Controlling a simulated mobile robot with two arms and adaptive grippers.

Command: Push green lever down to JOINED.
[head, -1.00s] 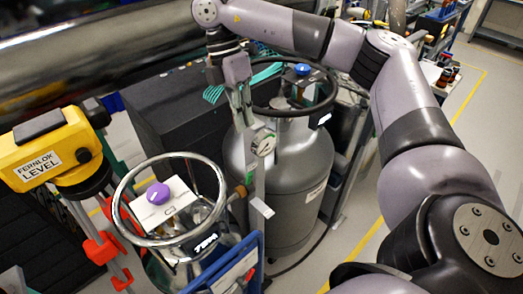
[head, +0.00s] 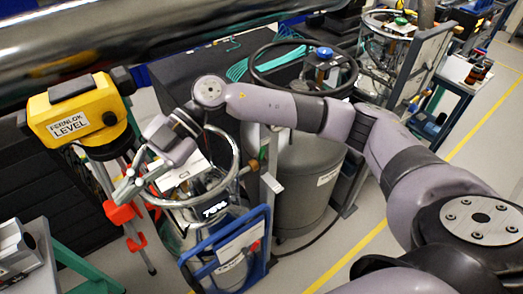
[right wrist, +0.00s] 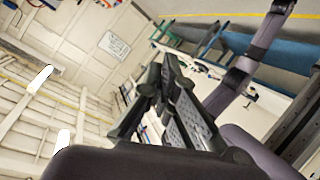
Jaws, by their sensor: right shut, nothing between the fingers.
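I cannot make out a green lever or the word JOINED in either view. A small green part (head: 263,153) shows beside the large grey tank in the head view; what it is I cannot tell. My right gripper (head: 124,190) is at the left rim of the small dewar's metal ring (head: 236,160) in the head view; whether it touches the ring I cannot tell. It is shut and empty, and its dark fingers also show in the right wrist view (right wrist: 165,85). My left gripper is not in view.
A yellow FERNLOK LEVEL instrument (head: 75,110) stands on a tripod at left. A large grey tank (head: 305,185) is behind the blue-framed cart (head: 225,250). A green-knobbed vessel (head: 402,30) stands farther back.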

